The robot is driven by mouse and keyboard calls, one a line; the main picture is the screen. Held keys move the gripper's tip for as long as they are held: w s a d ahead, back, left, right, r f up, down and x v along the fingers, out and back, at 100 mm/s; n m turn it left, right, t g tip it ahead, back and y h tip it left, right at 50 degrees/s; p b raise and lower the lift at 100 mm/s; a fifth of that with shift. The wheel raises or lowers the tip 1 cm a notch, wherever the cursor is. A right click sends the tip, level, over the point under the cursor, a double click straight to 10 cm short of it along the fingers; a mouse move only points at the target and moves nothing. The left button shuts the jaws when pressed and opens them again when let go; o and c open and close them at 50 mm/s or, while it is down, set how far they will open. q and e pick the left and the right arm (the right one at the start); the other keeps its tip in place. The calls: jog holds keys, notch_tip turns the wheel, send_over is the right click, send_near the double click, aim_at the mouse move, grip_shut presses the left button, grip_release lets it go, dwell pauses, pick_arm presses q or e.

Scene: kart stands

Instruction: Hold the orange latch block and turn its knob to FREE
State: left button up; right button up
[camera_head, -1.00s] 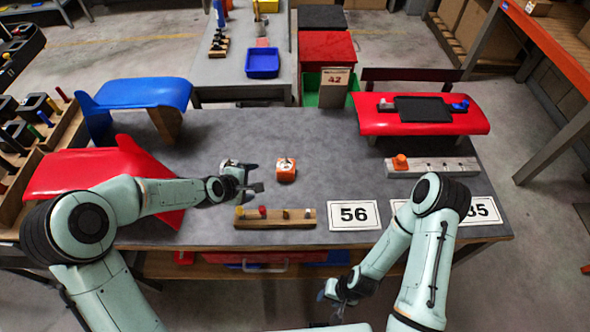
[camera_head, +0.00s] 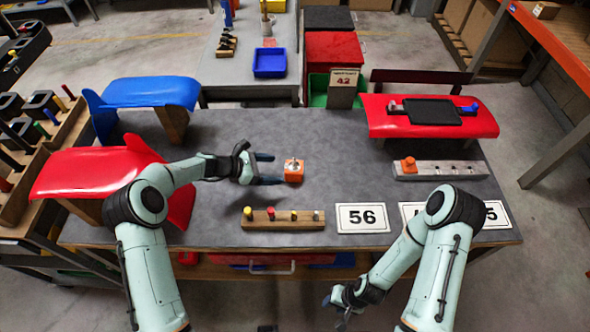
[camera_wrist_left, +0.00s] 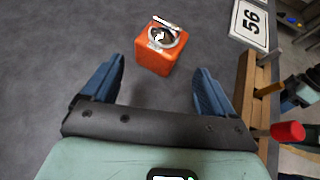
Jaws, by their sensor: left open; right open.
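The orange latch block (camera_head: 294,173) stands on the grey table, with a pale knob and ring on its top. In the left wrist view the latch block (camera_wrist_left: 158,52) is ahead of the fingertips, roughly between their lines. My left gripper (camera_head: 272,168) is open and empty, just left of the block and apart from it. In the left wrist view its two blue fingers (camera_wrist_left: 161,72) are wide apart. Any marking on the knob is too small to read. My right gripper (camera_head: 340,305) is open, low in front of the table's front edge, far from the block.
A wooden peg strip (camera_head: 285,225) lies in front of the block, beside a "56" card (camera_head: 362,217). A grey strip with an orange knob (camera_head: 440,171) is at right. Red (camera_head: 75,176) and blue (camera_head: 150,91) panels stand left. The table behind the block is clear.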

aim_at(291, 171)
pick_arm(q)
jog(key=x, duration=0.7)
jog(key=shift+p, duration=0.3)
jog(key=shift+w+d+f, duration=0.15)
jog(key=shift+d+f, duration=0.1)
jog(key=shift+d, duration=0.05)
pick_arm(e)
jog(key=shift+w+r, duration=0.4)
jog(key=shift+w, duration=0.05)
